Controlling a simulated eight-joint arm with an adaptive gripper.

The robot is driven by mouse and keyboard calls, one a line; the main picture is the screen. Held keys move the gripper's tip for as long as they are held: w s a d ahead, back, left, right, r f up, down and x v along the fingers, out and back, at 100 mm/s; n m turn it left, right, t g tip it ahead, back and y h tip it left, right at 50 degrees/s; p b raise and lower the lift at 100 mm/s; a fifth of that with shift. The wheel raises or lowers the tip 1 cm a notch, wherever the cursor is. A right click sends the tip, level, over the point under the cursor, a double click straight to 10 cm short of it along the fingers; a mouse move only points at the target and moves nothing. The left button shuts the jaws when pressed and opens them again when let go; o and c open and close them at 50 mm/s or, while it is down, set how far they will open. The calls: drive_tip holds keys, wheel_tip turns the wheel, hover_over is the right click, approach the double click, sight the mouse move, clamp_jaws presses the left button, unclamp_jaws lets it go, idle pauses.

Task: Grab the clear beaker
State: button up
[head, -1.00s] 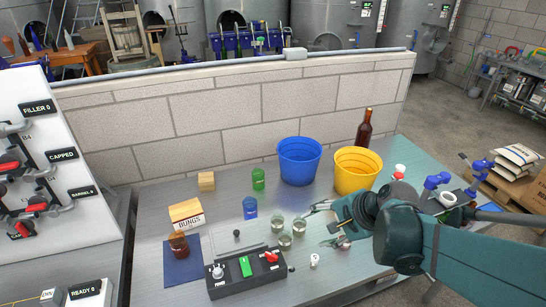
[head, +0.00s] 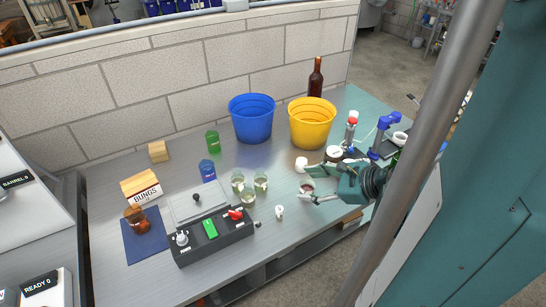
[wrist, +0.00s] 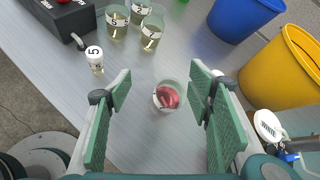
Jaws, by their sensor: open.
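A small clear beaker (wrist: 168,97) with something red inside stands on the grey bench. It lies between the spread green finger pads of my gripper (wrist: 160,80) in the wrist view, nearer the right pad, with visible gaps on both sides. In the head view the beaker (head: 308,186) shows between the fingertips of my gripper (head: 306,184), partly hidden. My gripper is open and holds nothing. Several other clear glasses (head: 260,183) with pale liquid and labels stand together to the left; they also show in the wrist view (wrist: 116,24).
A small white numbered piece (wrist: 95,60) stands left of the beaker. A black control box (head: 212,238) lies farther left. The blue bucket (head: 251,120) and yellow bucket (head: 312,124) stand behind. A white-topped jar (head: 301,164) is close behind the upper finger.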

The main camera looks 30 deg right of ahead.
sight(301, 184)
drive_tip(key=d+m, duration=0.1)
drive_tip(key=s+d+f+m+t+b, duration=0.1)
drive_tip(key=s+d+m, duration=0.1)
drive_tip(key=shift+d+f+t, duration=0.1)
drive_tip(key=shift+f+t, duration=0.2)
drive_tip(key=shift+f, duration=0.1)
drive_tip(key=shift+s+d+f+m+t+b, duration=0.25)
drive_tip(key=shift+s+d+m+t+b, duration=0.3)
drive_tip(key=shift+s+d+m, duration=0.3)
drive_tip(key=shift+w+a, duration=0.1)
drive_tip(key=shift+w, duration=0.1)
drive_tip(key=shift+b+x, duration=0.3)
drive_tip(key=shift+x, duration=0.95)
drive_tip(key=shift+b+x, duration=0.65)
drive_tip(key=shift+x, duration=1.9)
drive_tip(key=shift+a+r, duration=0.15)
drive_tip(key=c, duration=1)
